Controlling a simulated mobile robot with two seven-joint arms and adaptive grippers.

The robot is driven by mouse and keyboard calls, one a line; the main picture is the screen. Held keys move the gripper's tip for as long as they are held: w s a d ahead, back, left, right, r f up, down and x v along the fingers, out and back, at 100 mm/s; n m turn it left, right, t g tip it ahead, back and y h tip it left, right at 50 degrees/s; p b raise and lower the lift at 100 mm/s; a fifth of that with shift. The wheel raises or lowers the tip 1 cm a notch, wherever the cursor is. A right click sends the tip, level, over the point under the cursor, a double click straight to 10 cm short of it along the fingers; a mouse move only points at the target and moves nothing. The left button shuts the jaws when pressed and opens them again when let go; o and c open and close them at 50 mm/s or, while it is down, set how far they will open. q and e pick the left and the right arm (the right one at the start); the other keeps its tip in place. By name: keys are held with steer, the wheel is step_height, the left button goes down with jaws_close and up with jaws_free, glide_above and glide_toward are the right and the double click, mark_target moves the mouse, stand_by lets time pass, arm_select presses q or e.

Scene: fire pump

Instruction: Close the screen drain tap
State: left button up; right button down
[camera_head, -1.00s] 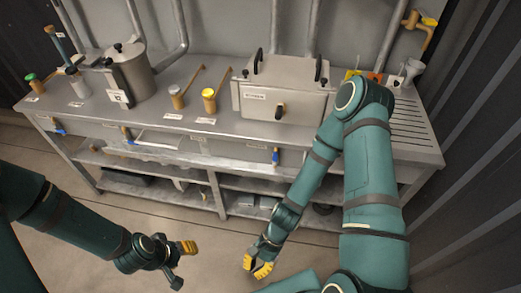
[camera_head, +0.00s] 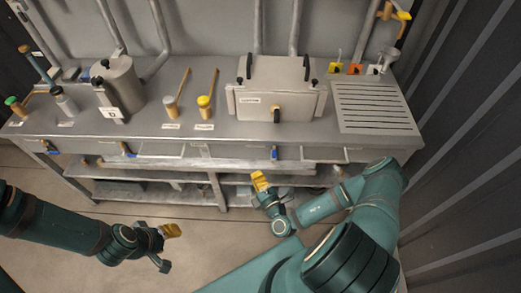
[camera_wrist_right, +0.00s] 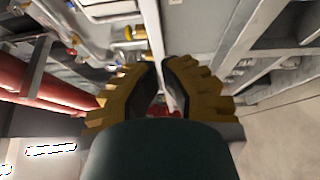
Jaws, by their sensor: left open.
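A tap with an upright blue lever (camera_head: 274,153) sits under the table's front edge, below the steel box labelled as the screen (camera_head: 250,101). My right gripper (camera_head: 259,180) is just below and left of this tap in the head view, its yellow fingers pointing up, apart from the lever as far as I can see. In the right wrist view its fingers (camera_wrist_right: 160,75) have a narrow gap with nothing clearly held. My left gripper (camera_head: 170,248) is open and empty at the lower left, away from the table.
A lower shelf (camera_head: 130,171) runs below. A cylindrical pot (camera_head: 122,86) and a yellow-capped valve (camera_head: 204,102) stand on the table. A ribbed wall (camera_head: 462,110) closes off the right.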

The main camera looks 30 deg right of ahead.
mark_target(274, 156)
steer(key=d+m+h, duration=0.1)
steer(key=d+h, duration=0.1)
steer(key=d+f+m+h, duration=0.1)
steer(key=shift+s+m+g, duration=0.25)
steer(key=shift+m+g, duration=0.05)
steer(key=shift+g, duration=0.1)
steer(key=shift+w, duration=0.1)
steer(key=w+d, duration=0.5)
steer(key=w, duration=0.2)
steer(key=shift+w+d, duration=0.2)
steer(key=shift+w, duration=0.05)
steer(key=shift+s, duration=0.1)
